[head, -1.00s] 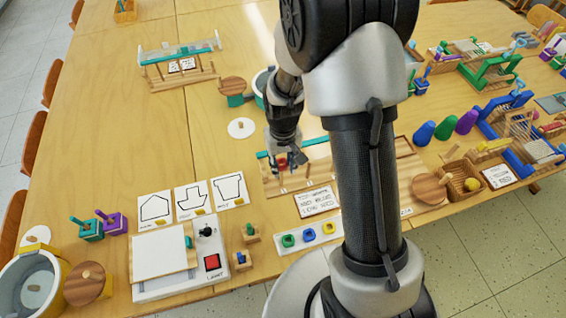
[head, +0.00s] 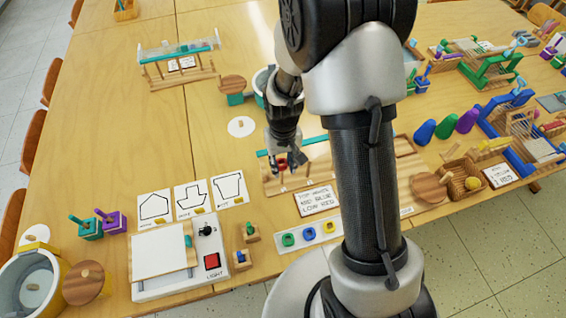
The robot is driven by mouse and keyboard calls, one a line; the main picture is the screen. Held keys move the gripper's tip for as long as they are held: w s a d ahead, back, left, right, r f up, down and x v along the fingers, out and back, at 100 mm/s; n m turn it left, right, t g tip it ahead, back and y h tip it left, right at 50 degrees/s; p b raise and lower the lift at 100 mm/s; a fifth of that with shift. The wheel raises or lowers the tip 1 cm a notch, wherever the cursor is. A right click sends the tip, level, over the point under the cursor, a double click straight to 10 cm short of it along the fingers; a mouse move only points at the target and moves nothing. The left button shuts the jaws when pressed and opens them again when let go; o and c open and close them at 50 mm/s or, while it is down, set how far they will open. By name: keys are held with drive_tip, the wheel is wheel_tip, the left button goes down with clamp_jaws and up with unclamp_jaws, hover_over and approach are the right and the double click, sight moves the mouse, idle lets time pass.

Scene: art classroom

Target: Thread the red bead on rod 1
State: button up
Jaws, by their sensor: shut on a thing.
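The red bead (head: 282,163) shows as a small red patch at the tip of my gripper (head: 285,167). My gripper is shut on it, pointing down over the left part of a long wooden stand (head: 270,187) with a teal bar at its back. The rods are too small and too covered to tell apart, so I cannot tell which is rod 1 or whether the bead is around a rod or beside it. My arm hides the middle of the stand.
A printed card (head: 317,199) naming green, blue and red lies in front of the stand. A white strip (head: 309,236) with green, blue and yellow pieces lies nearer. A white disc (head: 241,126) lies to the left. A white light box (head: 165,262) stands front left.

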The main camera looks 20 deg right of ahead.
drive_tip(key=shift+f, duration=0.2)
drive_tip(key=shift+f+b, duration=0.4)
drive_tip(key=shift+f+b, duration=0.3)
drive_tip(key=shift+f, duration=0.15)
idle(0.9)
drive_tip(key=o, duration=0.8)
wheel_tip(320, 180, up, 12)
idle(0.6)
idle(0.6)
